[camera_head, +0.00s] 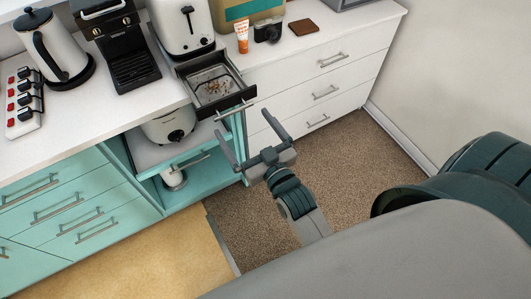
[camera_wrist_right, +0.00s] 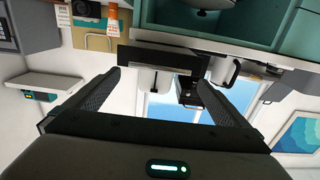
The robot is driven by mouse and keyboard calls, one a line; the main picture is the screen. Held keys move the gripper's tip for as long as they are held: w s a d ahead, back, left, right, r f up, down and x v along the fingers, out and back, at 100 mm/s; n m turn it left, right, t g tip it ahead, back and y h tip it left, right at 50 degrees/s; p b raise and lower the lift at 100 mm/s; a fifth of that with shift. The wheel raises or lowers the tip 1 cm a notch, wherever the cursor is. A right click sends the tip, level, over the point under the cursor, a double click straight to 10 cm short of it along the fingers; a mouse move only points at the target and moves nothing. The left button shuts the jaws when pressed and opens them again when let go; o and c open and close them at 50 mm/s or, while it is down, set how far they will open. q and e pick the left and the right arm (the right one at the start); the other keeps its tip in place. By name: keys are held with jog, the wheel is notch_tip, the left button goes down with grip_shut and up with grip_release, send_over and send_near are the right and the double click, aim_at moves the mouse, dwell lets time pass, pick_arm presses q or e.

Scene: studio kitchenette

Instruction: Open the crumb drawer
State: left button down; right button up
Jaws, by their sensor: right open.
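The crumb drawer (camera_head: 247,94) is a dark tray under the white toaster (camera_head: 184,27). It stands pulled out past the counter edge, with brown crumbs visible inside. A pale bar handle (camera_head: 233,112) runs along its front. My right gripper (camera_head: 243,123) is open, its two fingers spread and pointing toward the drawer front, with nothing seen between them. In the right wrist view, the dark drawer front (camera_wrist_right: 160,57) lies beyond the open fingertips (camera_wrist_right: 158,76). I cannot tell whether a finger touches the handle. My left gripper is not in view.
A white rice cooker (camera_head: 168,124) sits on an open teal shelf below. A coffee machine (camera_head: 124,50), kettle (camera_head: 58,50) and power strip (camera_head: 23,102) stand on the counter. An orange-and-white tube (camera_head: 242,36) and camera (camera_head: 268,30) stand right. The carpet (camera_head: 345,155) is clear.

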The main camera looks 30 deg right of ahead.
jog(key=s+b, duration=0.2)
jog(key=s, duration=0.8)
jog(key=shift+s+d+b, duration=0.15)
jog(key=shift+d+b, duration=0.05)
jog(key=shift+b, duration=0.1)
jog(key=shift+f, duration=0.1)
